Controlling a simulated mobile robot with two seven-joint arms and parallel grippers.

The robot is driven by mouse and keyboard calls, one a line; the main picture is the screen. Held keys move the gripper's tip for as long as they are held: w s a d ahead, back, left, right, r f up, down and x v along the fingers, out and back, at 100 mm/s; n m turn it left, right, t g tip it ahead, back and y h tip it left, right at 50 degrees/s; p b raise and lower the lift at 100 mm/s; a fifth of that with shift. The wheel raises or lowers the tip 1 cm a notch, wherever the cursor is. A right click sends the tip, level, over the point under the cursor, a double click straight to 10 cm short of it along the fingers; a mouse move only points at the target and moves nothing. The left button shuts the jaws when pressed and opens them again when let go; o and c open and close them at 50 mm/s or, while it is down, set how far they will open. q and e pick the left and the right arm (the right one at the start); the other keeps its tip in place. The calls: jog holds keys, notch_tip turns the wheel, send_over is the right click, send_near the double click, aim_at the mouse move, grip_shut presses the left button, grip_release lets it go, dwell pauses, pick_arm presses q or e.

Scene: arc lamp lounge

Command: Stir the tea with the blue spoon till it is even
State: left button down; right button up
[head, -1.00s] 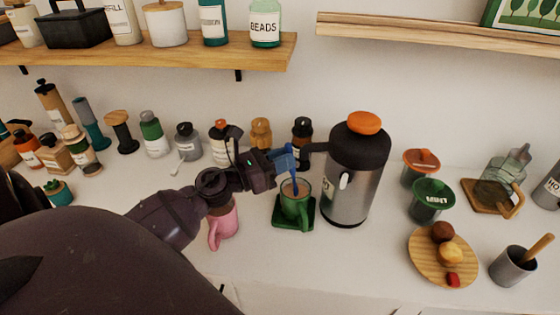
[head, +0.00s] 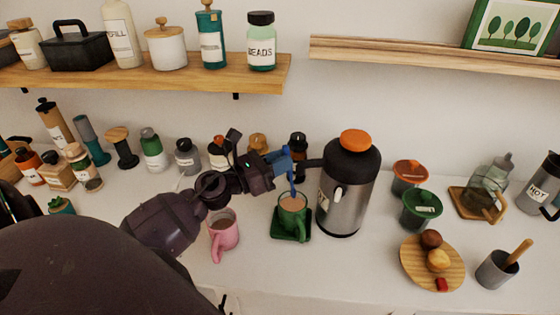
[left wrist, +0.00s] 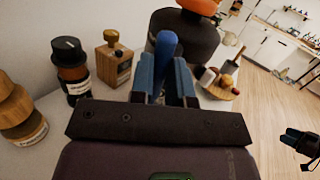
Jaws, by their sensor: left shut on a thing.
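A green mug (head: 293,222) of brown tea (head: 291,202) stands upright on a green coaster (head: 277,232). My left gripper (head: 284,162) is shut on the blue spoon (head: 292,184) above the mug. The spoon points down, and its lower end meets the tea near the far rim; its bowl is hidden. In the left wrist view the spoon's rounded handle end (left wrist: 167,45) rises between the two fingers. The tea looks one brown, too small to judge its evenness. My right gripper (left wrist: 297,138) seems to show small at the right of that view; its fingers are unclear.
A large flask (head: 346,195) with an orange knob stands close right of the mug. A pink mug (head: 223,238) stands left, close to my arm. Several jars line the wall. A wooden plate (head: 415,265) of small items lies right. The counter front is clear.

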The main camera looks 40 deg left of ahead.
jog(key=shift+w+r, duration=0.1)
jog(key=shift+w, duration=0.15)
jog(key=shift+s+d+f, duration=0.1)
jog(key=shift+s+f, duration=0.1)
jog(key=r+p, duration=0.1)
jog(key=r, duration=0.1)
jog(key=r+p, duration=0.2)
jog(key=w+r+p, duration=0.1)
jog(key=r, duration=0.1)
jog(key=shift+p, duration=0.35)
jog(key=shift+f, duration=0.1)
jog(key=shift+s+f, duration=0.15)
jog(key=shift+f, duration=0.1)
jog(key=shift+s+f, duration=0.1)
jog(key=shift+s, duration=0.1)
